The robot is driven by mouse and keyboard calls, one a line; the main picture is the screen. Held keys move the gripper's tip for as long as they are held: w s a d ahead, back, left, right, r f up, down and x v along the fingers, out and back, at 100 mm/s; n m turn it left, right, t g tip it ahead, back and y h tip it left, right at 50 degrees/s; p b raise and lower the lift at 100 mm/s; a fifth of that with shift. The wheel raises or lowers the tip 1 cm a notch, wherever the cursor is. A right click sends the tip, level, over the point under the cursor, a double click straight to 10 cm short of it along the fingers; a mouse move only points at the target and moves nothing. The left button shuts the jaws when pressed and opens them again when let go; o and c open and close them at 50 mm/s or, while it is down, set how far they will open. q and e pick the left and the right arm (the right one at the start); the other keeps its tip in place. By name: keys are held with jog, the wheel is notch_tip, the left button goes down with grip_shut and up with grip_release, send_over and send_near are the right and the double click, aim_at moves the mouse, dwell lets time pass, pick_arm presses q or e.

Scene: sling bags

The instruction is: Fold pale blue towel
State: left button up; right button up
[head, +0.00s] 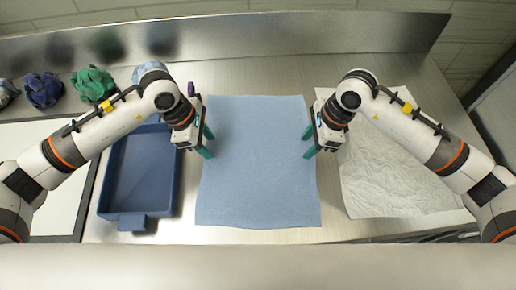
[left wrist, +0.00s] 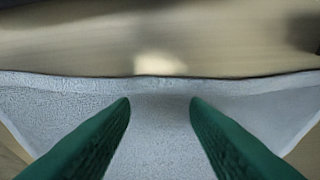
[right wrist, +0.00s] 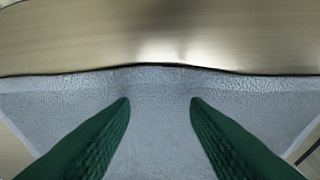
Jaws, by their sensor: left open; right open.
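The pale blue towel (head: 260,165) lies flat and spread out on the light table in the head view, between my two arms. My left gripper (head: 208,143) is at the towel's left edge, with its green fingers apart. My right gripper (head: 310,143) is at the towel's right edge, also with its fingers apart. In the left wrist view the towel (left wrist: 160,120) lies under and between the open fingers, its edge crossing just beyond the tips. The right wrist view shows the towel (right wrist: 160,115) the same way. I cannot tell whether the fingertips touch the cloth.
A blue tray (head: 145,170) stands left of the towel, partly behind my left arm. A crumpled white cloth (head: 390,180) lies to the right. Crumpled cloths, including a green one (head: 92,84) and a dark blue one (head: 43,90), lie at the back left.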

pick_arm(q)
jog(key=shift+f, duration=0.4)
pick_arm(e)
jog(key=shift+f, duration=0.4)
pick_arm(q)
jog(key=shift+f, duration=0.25)
pick_arm(e)
jog(key=shift+f, duration=0.2)
pick_arm(q)
jog(key=shift+r, duration=0.1)
jog(key=shift+c, duration=0.9)
pick_arm(e)
jog(key=shift+c, duration=0.9)
pick_arm(q)
grip_shut()
pick_arm(e)
grip_shut()
jog(key=shift+r, duration=0.15)
